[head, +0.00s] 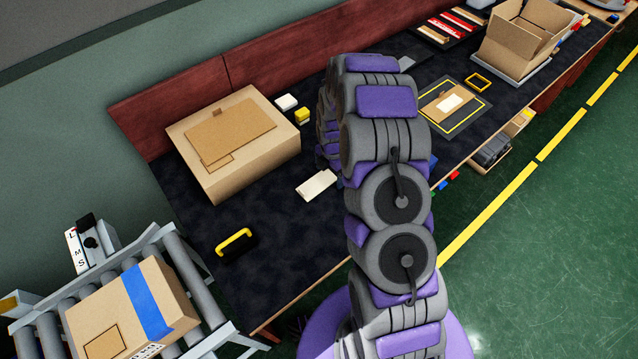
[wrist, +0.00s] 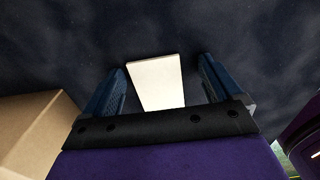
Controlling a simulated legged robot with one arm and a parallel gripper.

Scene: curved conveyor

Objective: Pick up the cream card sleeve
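The cream card sleeve (head: 316,185) lies flat on the dark tabletop, to the right of and in front of the big closed cardboard box. It also shows in the wrist view (wrist: 157,84), in the gap between the two blue fingers. My gripper (wrist: 161,67) is open, with the fingers well apart on either side of the sleeve in the picture and space beside it. I cannot tell how far above the sleeve the fingers are. In the head view my arm hides most of the gripper.
The closed cardboard box (head: 228,142) stands close by on the left. A white block (head: 287,103) and a yellow block (head: 302,116) lie behind the sleeve. A yellow-handled tool (head: 236,245) lies front left. A roller conveyor (head: 185,270) carries a blue-taped box (head: 130,312).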

